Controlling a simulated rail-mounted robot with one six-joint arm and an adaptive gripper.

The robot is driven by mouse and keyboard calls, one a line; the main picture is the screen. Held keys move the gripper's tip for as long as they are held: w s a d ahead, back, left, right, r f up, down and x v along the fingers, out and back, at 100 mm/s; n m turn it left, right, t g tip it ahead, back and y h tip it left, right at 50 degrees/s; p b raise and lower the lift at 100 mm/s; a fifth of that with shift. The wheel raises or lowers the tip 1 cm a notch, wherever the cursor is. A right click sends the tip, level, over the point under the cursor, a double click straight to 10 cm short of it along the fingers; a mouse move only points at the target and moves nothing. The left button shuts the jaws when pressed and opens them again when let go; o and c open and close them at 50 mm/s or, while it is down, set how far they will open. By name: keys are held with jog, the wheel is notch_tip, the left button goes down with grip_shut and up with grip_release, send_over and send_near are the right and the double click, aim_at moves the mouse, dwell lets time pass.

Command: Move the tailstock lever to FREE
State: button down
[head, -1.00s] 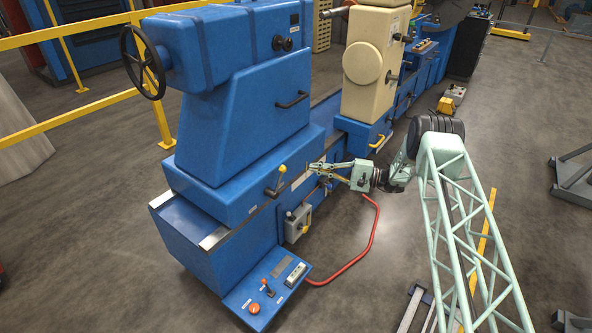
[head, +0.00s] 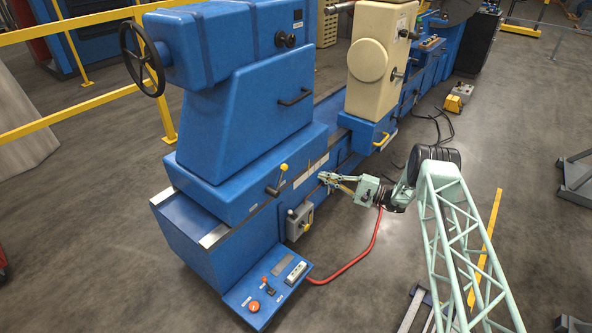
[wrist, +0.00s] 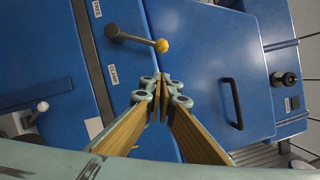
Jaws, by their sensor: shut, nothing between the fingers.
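The tailstock lever (wrist: 135,39) is a dark arm with a yellow knob, on the blue tailstock base. In the wrist view it points right from its pivot, between the FREE label (wrist: 97,9) and the CLAMP label (wrist: 113,74). In the head view the lever (head: 278,182) slants up to its knob. My gripper (head: 322,177) is to the right of the lever, beside the bed. In the wrist view my gripper (wrist: 162,82) is shut with its fingertips together and empty. The tips appear just below the knob, with no visible contact.
A grey box with a small lever (head: 298,221) is on the bed side below. A black handle (wrist: 233,103) is on the tailstock. Open floor lies right of the machine.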

jog(key=shift+a, duration=0.15)
jog(key=s+r+b+x, duration=0.1)
jog(key=s+x, duration=0.1)
jog(key=x, duration=1)
jog(key=shift+a, duration=0.6)
jog(key=shift+s, duration=0.15)
jog(key=shift+d+r, duration=0.1)
jog(key=shift+r, duration=0.05)
dwell(0.3)
jog(key=shift+s, duration=0.1)
jog(key=shift+s+r+n, duration=0.15)
jog(key=shift+n, duration=0.15)
